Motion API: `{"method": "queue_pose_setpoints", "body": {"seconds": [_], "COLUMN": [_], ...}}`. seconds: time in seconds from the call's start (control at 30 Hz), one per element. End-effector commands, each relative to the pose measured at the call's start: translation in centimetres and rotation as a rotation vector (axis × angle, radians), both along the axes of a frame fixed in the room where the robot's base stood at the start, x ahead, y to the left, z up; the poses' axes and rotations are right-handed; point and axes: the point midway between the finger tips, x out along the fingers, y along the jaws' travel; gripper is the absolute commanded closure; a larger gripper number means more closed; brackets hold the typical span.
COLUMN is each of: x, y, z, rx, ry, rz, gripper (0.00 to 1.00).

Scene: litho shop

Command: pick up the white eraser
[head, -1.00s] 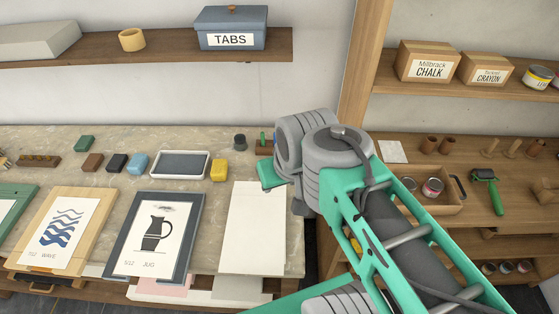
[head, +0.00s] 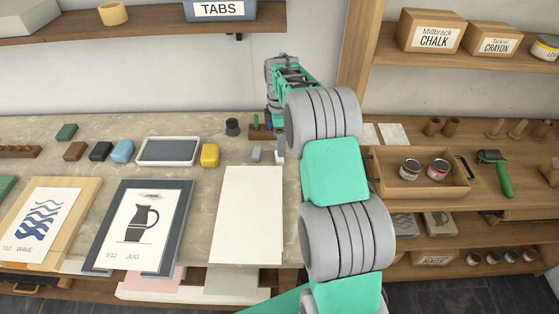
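No eraser that is plainly white shows in the head view. A small pale grey block (head: 256,154) lies on the stone worktop, right of the yellow block, and could be the white eraser. My arm reaches over the right end of the worktop, with its far part (head: 287,74) near the wall. A narrow pale upright piece (head: 280,147) shows just right of the grey block, beside my arm. It may be a finger of my gripper, but I cannot be sure. The rest of the gripper is hidden behind my arm links, so its opening and contents do not show.
A yellow block (head: 210,155), a grey tray (head: 167,150), and blue (head: 122,151), black (head: 101,151), brown (head: 75,151) and green (head: 66,132) blocks line the worktop. A dark round pot (head: 232,127) stands behind. A blank sheet (head: 248,214) lies in front.

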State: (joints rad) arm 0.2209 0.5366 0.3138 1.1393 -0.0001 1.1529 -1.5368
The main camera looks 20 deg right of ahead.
Motion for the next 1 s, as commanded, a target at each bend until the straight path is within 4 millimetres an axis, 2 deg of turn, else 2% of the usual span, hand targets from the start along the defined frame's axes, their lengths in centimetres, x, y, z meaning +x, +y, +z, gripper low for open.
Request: {"method": "queue_pose_setpoints", "body": {"seconds": [0.4, 0.63, 1.0], "x": [-0.3, -0.3, -0.3], "y": [0.1, 0.1, 0.1], "z": [-6.1, -6.6, -6.5], "rx": [0.001, 0.0, 0.0], "ry": [0.002, -0.001, -0.001], "rz": [-0.001, -0.001, -0.002], "gripper": [0.22, 0.22, 0.52]}}
